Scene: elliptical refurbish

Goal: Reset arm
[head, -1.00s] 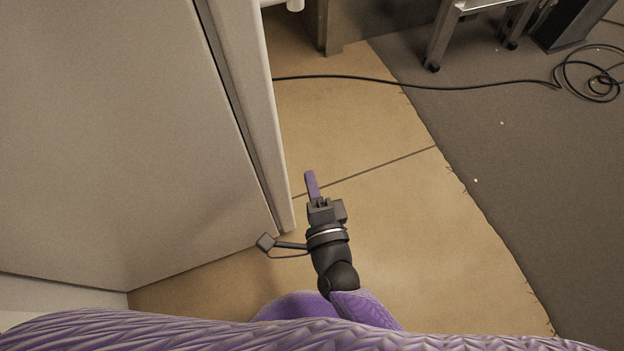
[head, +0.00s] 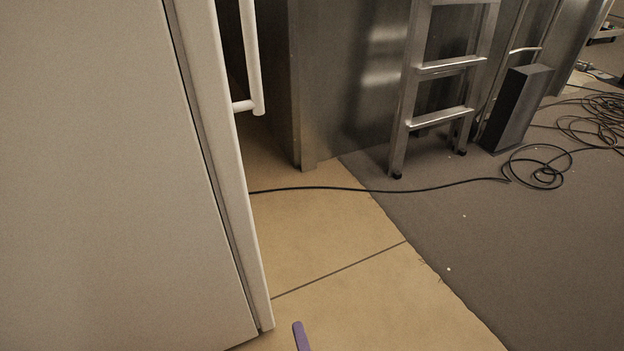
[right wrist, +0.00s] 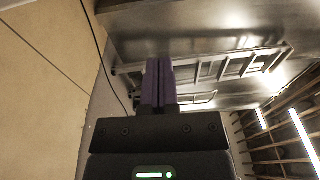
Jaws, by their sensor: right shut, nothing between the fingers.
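My right gripper (head: 301,337) shows only as a purple fingertip at the bottom edge of the head view, just right of the pale door's lower corner. In the right wrist view the gripper (right wrist: 158,82) shows its two purple fingers pressed together with nothing between them. The rest of the right arm is outside the head view. My left gripper is in neither view.
A large pale door (head: 100,170) with a white handle (head: 254,60) fills the left. A metal ladder (head: 440,70) and a dark box (head: 515,110) stand at the back right. A black cable (head: 350,189) crosses the floor. Tan flooring (head: 340,240) ahead is mostly clear.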

